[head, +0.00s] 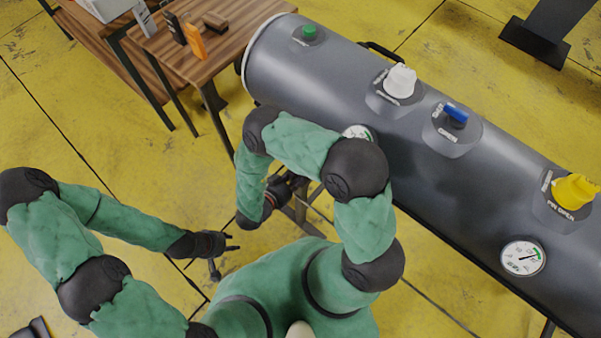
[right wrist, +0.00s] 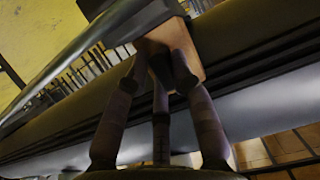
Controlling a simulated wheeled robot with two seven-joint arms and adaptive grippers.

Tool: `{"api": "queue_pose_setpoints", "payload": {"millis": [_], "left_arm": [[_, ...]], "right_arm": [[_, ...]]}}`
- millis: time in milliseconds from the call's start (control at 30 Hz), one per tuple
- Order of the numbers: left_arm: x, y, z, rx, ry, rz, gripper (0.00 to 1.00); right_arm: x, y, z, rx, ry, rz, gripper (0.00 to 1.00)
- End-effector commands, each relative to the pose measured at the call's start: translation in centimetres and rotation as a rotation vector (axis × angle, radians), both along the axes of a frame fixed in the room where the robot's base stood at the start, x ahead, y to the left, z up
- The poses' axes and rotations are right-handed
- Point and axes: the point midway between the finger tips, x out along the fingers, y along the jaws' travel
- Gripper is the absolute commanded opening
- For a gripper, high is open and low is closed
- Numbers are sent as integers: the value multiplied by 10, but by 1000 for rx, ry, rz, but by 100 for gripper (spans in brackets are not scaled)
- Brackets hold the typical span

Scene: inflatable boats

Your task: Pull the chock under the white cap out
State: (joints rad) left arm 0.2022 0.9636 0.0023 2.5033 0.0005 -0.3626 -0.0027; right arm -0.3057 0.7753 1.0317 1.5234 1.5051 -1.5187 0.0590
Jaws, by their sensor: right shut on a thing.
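The white cap (head: 400,81) stands on the grey inflatable tube (head: 330,75), between a green cap and a blue one. In the right wrist view the fingers of my right gripper (right wrist: 160,62) are closed on a tan, wood-like chock (right wrist: 177,32) against the tube's dark underside. In the head view my right gripper (head: 290,183) is partly hidden by its own arm, beside the near side of the tube; the chock is not visible there. My left gripper (head: 227,253) is open and empty, low and left of the tube.
A green cap (head: 308,33), a blue cap (head: 456,113) and a yellow cap (head: 575,191) also sit on the tube, with a pressure gauge (head: 523,257) on its near side. A wooden table (head: 222,60) with small items stands upper left. Yellow floor lies open at left.

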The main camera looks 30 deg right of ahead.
Motion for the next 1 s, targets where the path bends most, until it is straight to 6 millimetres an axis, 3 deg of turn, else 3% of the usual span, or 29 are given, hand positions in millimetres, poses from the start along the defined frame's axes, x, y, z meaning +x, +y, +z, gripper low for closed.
{"api": "queue_pose_setpoints", "payload": {"millis": [133, 167, 200, 633, 1000], "left_arm": [[0, 0, 0, 0, 0, 1, 35], [0, 0, 0, 0, 0, 1, 35], [0, 0, 0, 0, 0, 0, 35], [0, 0, 0, 0, 0, 1, 35], [0, 0, 0, 0, 0, 0, 35]], "right_arm": [[-2, 2, -2, 4, 5, 6, 0], [-2, 2, -2, 5, 5, 7, 27], [-2, 2, -2, 5, 5, 7, 35], [-2, 6, 1, 2, 2, 6, 35], [-18, 46, 18, 3, 1, 10, 35]]}}
